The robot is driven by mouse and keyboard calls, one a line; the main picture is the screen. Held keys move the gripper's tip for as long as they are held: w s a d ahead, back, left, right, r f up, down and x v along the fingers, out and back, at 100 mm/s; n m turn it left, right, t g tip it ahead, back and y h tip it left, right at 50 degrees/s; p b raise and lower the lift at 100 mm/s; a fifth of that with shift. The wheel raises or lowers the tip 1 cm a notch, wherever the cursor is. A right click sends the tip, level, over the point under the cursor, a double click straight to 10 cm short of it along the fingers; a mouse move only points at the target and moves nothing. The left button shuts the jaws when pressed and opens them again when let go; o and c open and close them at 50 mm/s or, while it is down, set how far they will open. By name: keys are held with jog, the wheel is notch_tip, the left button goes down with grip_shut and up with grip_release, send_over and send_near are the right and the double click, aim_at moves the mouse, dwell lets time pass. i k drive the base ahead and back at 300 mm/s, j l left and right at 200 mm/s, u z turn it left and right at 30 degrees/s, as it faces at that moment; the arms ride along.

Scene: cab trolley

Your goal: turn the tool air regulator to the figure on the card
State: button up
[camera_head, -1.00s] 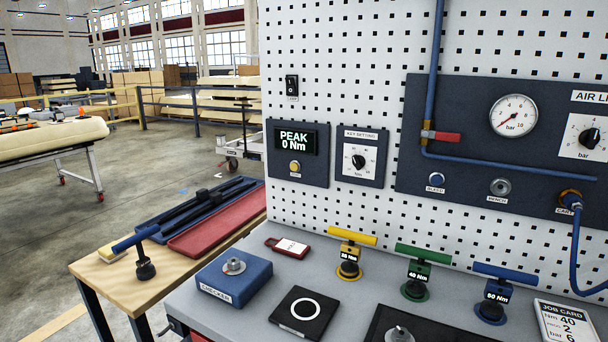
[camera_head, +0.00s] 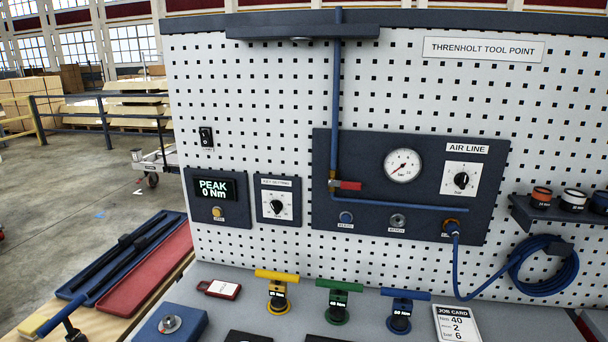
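The air line panel (camera_head: 340,170) is a dark plate on the white pegboard. Its regulator knob (camera_head: 461,180) is black on a white square dial at the panel's right. The pressure gauge (camera_head: 403,165) is left of the knob, its needle pointing to the lower left, near the low end. The red-handled valve (camera_head: 348,185) sits on the blue pipe, its handle pointing right. The job card (camera_head: 456,323) stands at the bench's front right and shows Nm 40, a line with 2, and bar 6. My gripper is not in view.
Yellow, green and blue T-handled keys (camera_head: 337,301) stand in a row on the bench. A coiled blue hose (camera_head: 545,265) hangs at the right, below a shelf (camera_head: 550,215) with several round sockets. A peak display (camera_head: 214,188) and key setting dial (camera_head: 277,201) are at the left.

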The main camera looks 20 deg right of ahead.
aim_at(461, 180)
jog(key=z, duration=1.3)
